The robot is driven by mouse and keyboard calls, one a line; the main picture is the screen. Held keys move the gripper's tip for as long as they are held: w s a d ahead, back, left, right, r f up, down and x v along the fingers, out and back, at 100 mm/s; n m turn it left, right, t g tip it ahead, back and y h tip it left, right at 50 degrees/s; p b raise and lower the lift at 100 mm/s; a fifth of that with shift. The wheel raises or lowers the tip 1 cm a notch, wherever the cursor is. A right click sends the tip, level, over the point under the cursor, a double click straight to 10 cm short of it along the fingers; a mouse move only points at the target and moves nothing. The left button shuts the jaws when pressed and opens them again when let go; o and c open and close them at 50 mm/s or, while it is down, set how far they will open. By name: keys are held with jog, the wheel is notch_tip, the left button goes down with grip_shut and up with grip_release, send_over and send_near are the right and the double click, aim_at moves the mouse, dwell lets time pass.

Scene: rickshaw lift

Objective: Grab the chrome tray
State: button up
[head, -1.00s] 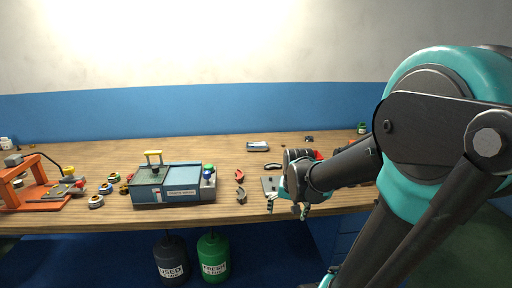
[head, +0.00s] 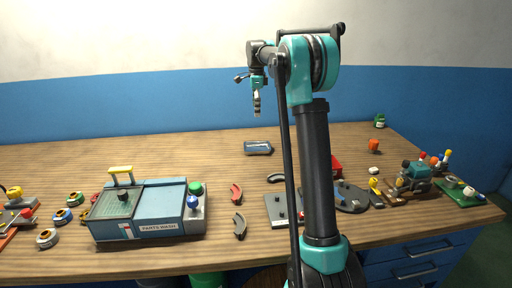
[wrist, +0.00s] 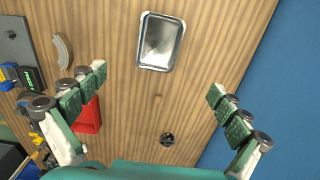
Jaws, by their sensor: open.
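The chrome tray (head: 258,147) is a small, shallow rectangular metal tray lying flat at the back middle of the wooden bench. It also shows in the wrist view (wrist: 161,42), near the top middle, with a shiny interior and bright rim. My gripper (head: 257,104) hangs above the bench in the head view, higher than the tray in the picture. In the wrist view its two teal-padded fingers (wrist: 158,92) are spread wide with nothing between them. The tray lies below the fingers, toward the top of that view, and nothing touches it.
A blue parts-wash box (head: 150,210) stands at front left. A red bin (wrist: 88,117) and a small dark round item (wrist: 167,139) lie near the tray. Clear wood surrounds the tray; the blue wall (head: 130,100) is behind.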

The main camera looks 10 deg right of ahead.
send_over(257, 149)
jog(key=f, duration=1.1)
jog(key=shift+a+f, duration=0.2)
jog(key=shift+s+d+f, duration=0.1)
jog(key=shift+f, duration=1.35)
jog(key=shift+s+d+f, duration=0.1)
jog(key=shift+f, duration=1.3)
jog(key=c, duration=1.5)
